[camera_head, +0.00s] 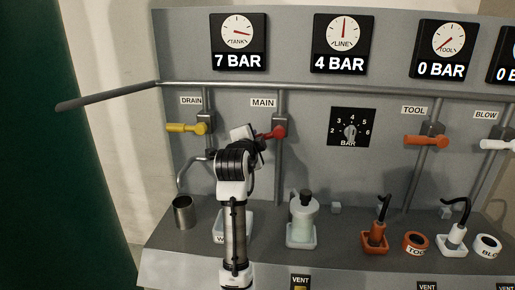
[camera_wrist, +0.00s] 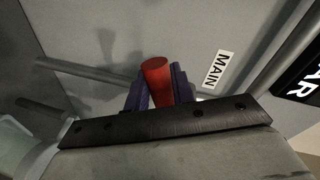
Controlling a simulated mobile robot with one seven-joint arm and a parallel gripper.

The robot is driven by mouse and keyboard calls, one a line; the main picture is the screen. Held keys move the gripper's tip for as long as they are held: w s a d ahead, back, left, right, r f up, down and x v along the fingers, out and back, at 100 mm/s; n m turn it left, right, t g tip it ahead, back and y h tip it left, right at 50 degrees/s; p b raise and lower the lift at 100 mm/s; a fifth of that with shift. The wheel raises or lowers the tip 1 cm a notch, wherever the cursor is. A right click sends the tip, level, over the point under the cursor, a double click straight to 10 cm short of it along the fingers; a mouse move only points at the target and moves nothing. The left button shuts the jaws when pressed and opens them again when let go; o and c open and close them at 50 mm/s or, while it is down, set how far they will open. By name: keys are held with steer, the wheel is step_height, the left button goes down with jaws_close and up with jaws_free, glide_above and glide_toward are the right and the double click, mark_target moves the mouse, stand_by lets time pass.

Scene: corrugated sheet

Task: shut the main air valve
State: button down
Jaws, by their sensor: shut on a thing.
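The main air valve has a red handle (camera_head: 274,132) on a vertical pipe under the MAIN label (camera_head: 263,103). In the head view the handle points left, roughly level, from its valve body. My gripper (camera_head: 258,137) is at the handle's left end. In the wrist view the red handle (camera_wrist: 157,80) stands between the two dark fingers (camera_wrist: 159,92), and my gripper is shut on it. The MAIN label (camera_wrist: 217,70) shows to the right there. The valve body is hidden in the wrist view.
The yellow DRAIN handle (camera_head: 187,128) is close on the left. A regulator dial (camera_head: 351,128) is to the right, then the orange TOOL handle (camera_head: 427,140) and white BLOW handle (camera_head: 496,144). A metal cup (camera_head: 184,212) and a bottle (camera_head: 303,218) stand on the ledge below.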

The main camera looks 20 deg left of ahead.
steer(key=shift+a+r+m+y, duration=0.2)
steer(key=shift+r+m+y, duration=0.4)
steer(key=shift+r+m, duration=0.95)
steer(key=shift+m, duration=0.25)
steer(key=c, duration=1.2)
jaws_free()
steer(key=shift+f, duration=0.1)
steer(key=shift+c, duration=0.2)
steer(key=shift+s, duration=0.1)
steer(key=b+v, duration=0.3)
steer(key=v, duration=1)
steer(key=shift+s+r+b, duration=0.25)
steer(key=shift+s+b, duration=0.1)
steer(key=shift+b, duration=0.05)
steer(key=shift+d, duration=0.1)
